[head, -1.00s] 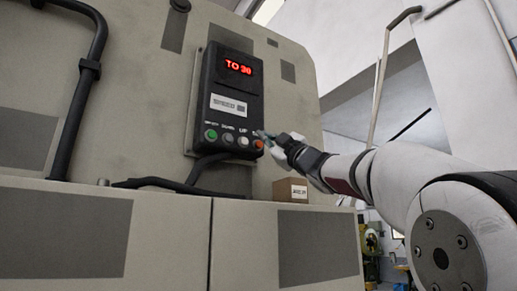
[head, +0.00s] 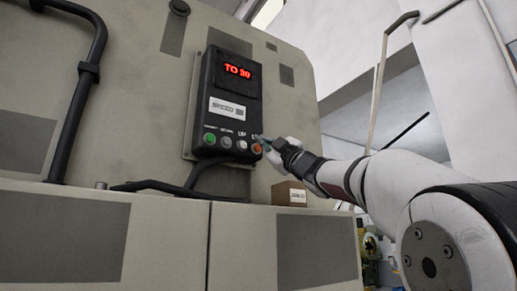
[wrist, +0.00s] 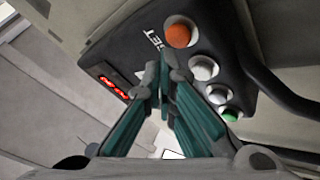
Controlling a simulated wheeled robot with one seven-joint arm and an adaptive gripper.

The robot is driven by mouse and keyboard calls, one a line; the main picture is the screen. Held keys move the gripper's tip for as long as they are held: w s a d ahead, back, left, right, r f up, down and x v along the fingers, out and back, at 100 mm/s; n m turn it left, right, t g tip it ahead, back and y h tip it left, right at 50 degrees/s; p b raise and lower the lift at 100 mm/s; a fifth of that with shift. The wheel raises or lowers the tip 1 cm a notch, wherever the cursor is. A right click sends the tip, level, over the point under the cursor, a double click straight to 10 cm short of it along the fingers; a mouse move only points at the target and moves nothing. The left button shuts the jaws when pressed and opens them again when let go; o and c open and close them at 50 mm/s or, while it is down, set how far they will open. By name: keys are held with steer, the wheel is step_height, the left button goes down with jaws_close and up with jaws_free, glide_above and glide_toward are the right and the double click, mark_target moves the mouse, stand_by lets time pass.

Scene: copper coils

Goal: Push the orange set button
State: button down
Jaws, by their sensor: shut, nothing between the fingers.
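The orange set button (head: 256,149) is the rightmost in the row at the bottom of the black control box (head: 233,115). In the wrist view the orange button (wrist: 178,35) shows at the top, beside the word SET. My gripper (head: 259,139) is just right of the box's lower right corner, its tips near the orange button. In the wrist view my teal fingers (wrist: 165,70) are shut and empty, with their tips below the orange button in the picture. I cannot tell whether they touch the box.
White buttons (wrist: 203,68) and a green button (head: 209,138) share the row. The red display (head: 237,71) reads TO 30 or similar. A small cardboard box (head: 289,194) sits on the ledge below. A black cable (head: 195,178) runs under the control box.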

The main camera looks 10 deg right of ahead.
steer(key=shift+w, duration=0.1)
stand_by(0.6)
steer(key=shift+w+a, duration=0.1)
steer(key=shift+w, duration=0.2)
steer(key=shift+w+a, duration=0.15)
steer(key=shift+w, duration=0.3)
stand_by(0.6)
stand_by(0.4)
steer(key=shift+s+d, duration=0.3)
steer(key=shift+s, duration=0.55)
steer(key=shift+s, duration=0.1)
steer(key=s, duration=0.1)
steer(key=s+d+p, duration=0.1)
steer(key=s, duration=0.1)
steer(key=s+p, duration=0.1)
steer(key=shift+s+d, duration=0.25)
steer(key=shift+h, duration=0.3)
stand_by(0.3)
